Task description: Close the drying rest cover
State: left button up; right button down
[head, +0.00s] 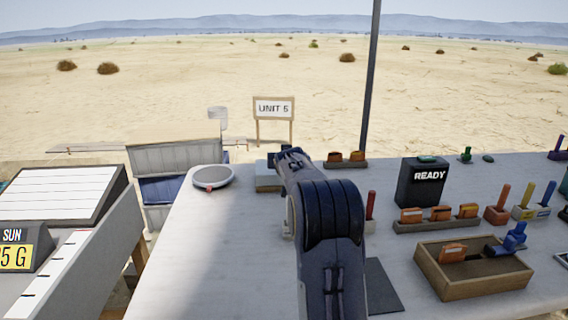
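One arm of mine, most likely the right, reaches in from the bottom middle and bends away over the table. Its gripper (284,156) is at the far end, beside a low pale box with a blue-grey top (267,176) near the table's far edge. The arm hides most of the gripper and the right part of the box, so I cannot tell whether the fingers are open or touch it. This box may be the drying rest; no label shows, and I cannot make out its cover's state. My other gripper is out of view.
A round grey dish (213,177) stands left of the box. A wooden tray (458,290) with an orange and a blue piece, a black READY box (422,186) and several racks of small pieces fill the right. The table's left middle (220,265) is clear.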

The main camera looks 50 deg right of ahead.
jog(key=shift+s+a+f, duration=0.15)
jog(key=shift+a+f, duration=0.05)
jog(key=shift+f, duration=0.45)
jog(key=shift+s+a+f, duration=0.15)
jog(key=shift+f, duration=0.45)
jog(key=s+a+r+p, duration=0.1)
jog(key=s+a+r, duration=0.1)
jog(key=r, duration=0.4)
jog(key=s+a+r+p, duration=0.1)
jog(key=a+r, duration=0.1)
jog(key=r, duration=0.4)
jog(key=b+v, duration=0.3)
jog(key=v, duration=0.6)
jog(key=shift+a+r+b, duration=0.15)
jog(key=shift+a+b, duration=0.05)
jog(key=shift+b, duration=0.2)
